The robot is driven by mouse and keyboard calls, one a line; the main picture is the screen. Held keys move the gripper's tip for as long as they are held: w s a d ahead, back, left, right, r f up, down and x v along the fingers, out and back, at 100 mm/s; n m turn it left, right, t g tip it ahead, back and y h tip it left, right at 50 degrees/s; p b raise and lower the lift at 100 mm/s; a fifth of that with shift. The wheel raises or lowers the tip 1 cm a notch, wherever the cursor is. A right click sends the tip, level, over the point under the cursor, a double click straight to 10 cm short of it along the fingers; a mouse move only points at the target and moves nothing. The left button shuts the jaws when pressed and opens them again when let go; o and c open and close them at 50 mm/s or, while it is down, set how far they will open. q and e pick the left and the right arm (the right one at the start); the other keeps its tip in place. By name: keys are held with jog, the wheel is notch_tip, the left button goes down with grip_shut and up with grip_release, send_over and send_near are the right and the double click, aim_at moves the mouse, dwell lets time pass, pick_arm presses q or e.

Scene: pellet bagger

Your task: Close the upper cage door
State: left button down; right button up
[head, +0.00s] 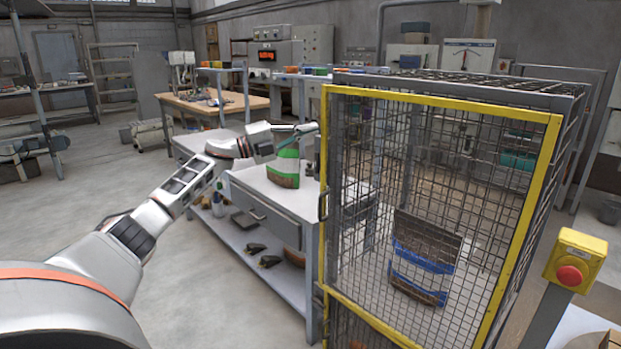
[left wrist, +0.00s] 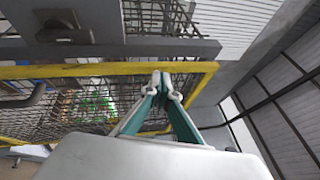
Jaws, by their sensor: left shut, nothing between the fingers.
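The upper cage door (head: 440,103) is a yellow frame with dark wire mesh on the front of the cage. It stands almost in line with the cage front; I cannot tell whether it is fully closed. Its handle (head: 323,205) is on the left edge. My left gripper (head: 314,128) is shut and empty, beside the door's upper left edge. In the left wrist view, the shut fingertips (left wrist: 163,82) overlap the yellow door frame (left wrist: 100,70) near its corner; contact is unclear. My right gripper is not in view.
A grey workbench (head: 262,197) with a green and brown bag (head: 286,168) stands left of the cage. A bag with blue bands (head: 422,262) is inside the cage. A yellow box with a red button (head: 572,262) stands at the right. The floor at the left is open.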

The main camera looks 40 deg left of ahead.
pick_arm(q)
jog(key=shift+n+y, duration=0.6)
jog(key=shift+y, duration=0.2)
jog(key=d+f, duration=0.2)
jog(key=f, duration=0.1)
jog(key=d+f+p, duration=0.1)
jog(key=f, duration=0.1)
jog(key=shift+w+f, duration=0.1)
jog(key=shift+f, duration=0.15)
jog(key=n+y+p, duration=0.6)
jog(key=y, duration=0.2)
send_near(334, 191)
jog(key=w, duration=0.6)
jog(key=shift+f+b, duration=0.1)
jog(key=shift+b, duration=0.25)
jog(key=shift+w+d, duration=0.1)
jog(key=shift+w, duration=0.35)
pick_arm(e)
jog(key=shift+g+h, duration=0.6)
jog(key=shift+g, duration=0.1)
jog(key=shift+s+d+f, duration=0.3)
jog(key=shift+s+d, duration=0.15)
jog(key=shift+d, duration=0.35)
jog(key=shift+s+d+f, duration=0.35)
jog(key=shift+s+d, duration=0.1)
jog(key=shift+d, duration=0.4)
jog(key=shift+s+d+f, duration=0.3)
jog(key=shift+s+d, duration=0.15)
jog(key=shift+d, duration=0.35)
